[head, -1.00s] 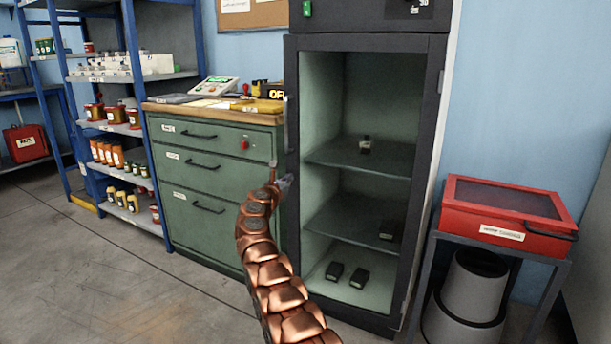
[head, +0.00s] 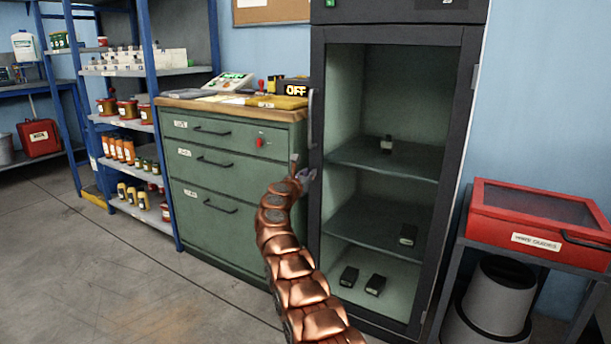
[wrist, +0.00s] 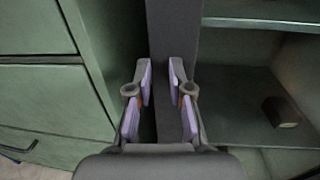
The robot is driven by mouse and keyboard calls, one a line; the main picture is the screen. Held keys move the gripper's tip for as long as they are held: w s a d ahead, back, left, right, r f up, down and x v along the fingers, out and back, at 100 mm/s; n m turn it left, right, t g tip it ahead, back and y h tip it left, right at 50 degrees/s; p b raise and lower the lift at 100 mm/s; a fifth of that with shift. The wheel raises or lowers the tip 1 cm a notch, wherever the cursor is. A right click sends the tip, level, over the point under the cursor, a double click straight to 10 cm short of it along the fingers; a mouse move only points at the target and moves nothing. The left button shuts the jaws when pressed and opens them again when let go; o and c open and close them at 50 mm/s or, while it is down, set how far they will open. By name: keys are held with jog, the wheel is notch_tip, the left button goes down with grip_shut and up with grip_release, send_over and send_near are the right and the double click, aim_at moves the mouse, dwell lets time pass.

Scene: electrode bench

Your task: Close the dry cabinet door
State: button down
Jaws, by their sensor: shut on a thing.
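The dry cabinet (head: 455,150) is the tall dark one at the right in the head view, with a see-through front. Its dark-framed door (head: 317,70) stands across the front; I cannot tell whether a gap remains. A thin grey upright handle (head: 312,115) is on the door's left side, and a hinge shows at the right. My gripper (head: 304,174) is at the door's left edge, just below the visible handle. In the wrist view my gripper (wrist: 164,80) has its fingers on either side of the dark upright door frame (wrist: 172,30). The exact contact is hard to see.
A green drawer cabinet (head: 232,180) stands close on the left. A red case (head: 540,215) on a stand is at the right. Small dark items sit on the cabinet's shelves. Blue shelving (head: 145,70) is far left. Open floor (head: 120,280) lies at front left.

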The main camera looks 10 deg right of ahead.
jog(key=shift+w+a+b+v, duration=0.6)
jog(key=shift+b+v, duration=3.45)
jog(key=shift+v, duration=2.9)
jog(key=s+a+r+n+t+y+p, duration=0.1)
jog(key=a+r+n+y+p, duration=0.1)
jog(key=r+n+y+p, duration=0.5)
jog(key=s+a+r+n+t+y+p, duration=0.1)
jog(key=a+r+n+t+p, duration=0.25)
jog(key=r, duration=0.75)
jog(key=s+a+r+n+g+y+p, duration=0.3)
jog(key=s+r+n+g+y+p, duration=0.45)
jog(key=s+n+p, duration=0.65)
jog(key=s+d+r+n+g+h+p, duration=0.1)
jog(key=s+d+n+g+p, duration=0.3)
jog(key=s, duration=1.3)
jog(key=s+d+r+n+g+h+p, duration=0.1)
jog(key=s+d+n+g+h+p, duration=0.2)
jog(key=s, duration=1.5)
jog(key=s+d+r+n+g+h+p, duration=0.1)
jog(key=s+d+n+g+h+p, duration=0.1)
jog(key=s+d+n+g+p, duration=0.5)
jog(key=s+d+n+p, duration=0.2)
jog(key=s+d+p, duration=0.1)
jog(key=s+p, duration=0.1)
jog(key=s+d+n+p, duration=0.1)
jog(key=s+d+p, duration=0.2)
jog(key=s+p, duration=0.2)
jog(key=shift+s+d+r+n, duration=0.25)
jog(key=shift+s+r+n, duration=0.1)
jog(key=shift+s, duration=0.9)
